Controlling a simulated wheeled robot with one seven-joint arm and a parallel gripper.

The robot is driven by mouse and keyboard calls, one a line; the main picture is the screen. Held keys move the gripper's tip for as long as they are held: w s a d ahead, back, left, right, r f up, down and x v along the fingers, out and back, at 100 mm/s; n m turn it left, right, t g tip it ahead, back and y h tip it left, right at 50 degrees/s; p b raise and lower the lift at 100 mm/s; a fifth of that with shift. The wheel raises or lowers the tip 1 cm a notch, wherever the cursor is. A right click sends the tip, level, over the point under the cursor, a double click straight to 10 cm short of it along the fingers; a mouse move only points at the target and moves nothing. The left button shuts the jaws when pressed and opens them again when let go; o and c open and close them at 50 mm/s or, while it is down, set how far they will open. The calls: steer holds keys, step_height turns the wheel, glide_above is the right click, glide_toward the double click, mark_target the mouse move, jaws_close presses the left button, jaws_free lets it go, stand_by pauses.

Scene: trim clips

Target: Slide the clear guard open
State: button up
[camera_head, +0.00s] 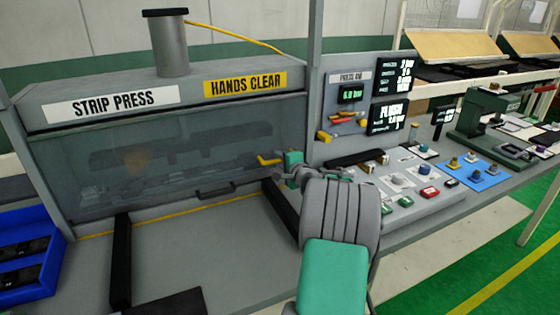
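The clear guard (110,170) is a see-through panel across the front of the grey strip press (60,90). It is down, covering the press opening, and dim machine parts show through it. A dark handle (216,190) sits low on the guard, right of its middle. My gripper (272,160) is at the right end of the guard, to the right of and above the handle, with yellow fingers pointing left. It appears apart from the handle. The fingers are small here, and I cannot tell whether they are open or shut. My arm hides part of the bench below.
A control panel (425,190) with buttons and knobs lies right of my arm. Gauges and screens (390,85) stand behind it. A blue bin (28,255) is at left. Black rails (121,260) run forward from the press. A green device (485,115) and blue mat (470,172) are further right.

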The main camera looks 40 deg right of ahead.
jaws_close()
stand_by(1.0)
